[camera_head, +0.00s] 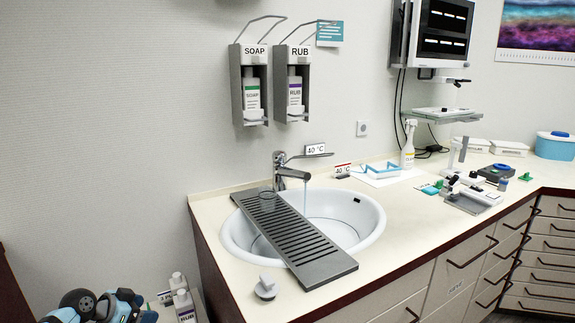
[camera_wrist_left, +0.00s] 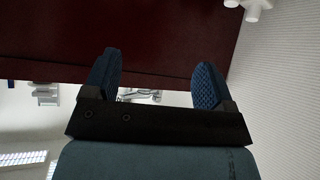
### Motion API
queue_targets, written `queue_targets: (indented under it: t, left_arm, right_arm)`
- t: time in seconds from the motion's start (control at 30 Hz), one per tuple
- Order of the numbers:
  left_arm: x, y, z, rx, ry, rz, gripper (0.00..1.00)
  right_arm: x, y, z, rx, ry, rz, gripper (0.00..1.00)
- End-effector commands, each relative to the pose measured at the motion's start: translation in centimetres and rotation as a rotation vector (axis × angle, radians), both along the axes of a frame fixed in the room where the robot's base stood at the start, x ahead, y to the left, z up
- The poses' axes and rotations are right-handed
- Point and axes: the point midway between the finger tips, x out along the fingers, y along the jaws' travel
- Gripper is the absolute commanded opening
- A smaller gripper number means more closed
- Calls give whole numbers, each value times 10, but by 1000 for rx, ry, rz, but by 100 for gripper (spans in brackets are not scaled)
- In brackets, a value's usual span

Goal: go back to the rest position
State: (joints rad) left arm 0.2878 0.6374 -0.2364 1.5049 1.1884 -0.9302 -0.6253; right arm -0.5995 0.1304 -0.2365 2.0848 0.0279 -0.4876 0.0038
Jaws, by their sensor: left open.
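My left gripper (camera_wrist_left: 157,80) shows in the left wrist view with its two blue ridged fingers well apart and nothing between them. A dark red surface lies beyond the fingers in that view. In the head view, parts of my left arm (camera_head: 95,308) show low at the bottom left, left of the counter (camera_head: 215,212) and below its top. The fingertips cannot be made out there. My right gripper is in neither view.
Two bottles (camera_head: 181,298) stand near my arm at the lower left. The counter holds a round sink (camera_head: 233,240) with a grey slatted board (camera_head: 318,262) across it. Water runs from the tap (camera_head: 283,172). A glass (camera_head: 270,203) stands on the board.

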Motion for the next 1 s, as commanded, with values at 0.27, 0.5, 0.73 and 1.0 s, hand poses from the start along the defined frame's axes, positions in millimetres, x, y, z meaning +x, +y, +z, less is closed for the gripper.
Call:
queue_targets:
  t: [0.27,0.5,0.73,1.0]
  left_arm:
    - [-134,-125,-114,5,26,106,78]
    - [-239,-190,-128,-31,-20,240,78]
    - [-300,-215,-112,-58,-62,344,78]
    - [-323,-218,-66,-55,-92,391,78]
  right_arm:
    - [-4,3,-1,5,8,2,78]
    - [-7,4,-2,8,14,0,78]
    - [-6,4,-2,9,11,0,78]
    - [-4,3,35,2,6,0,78]
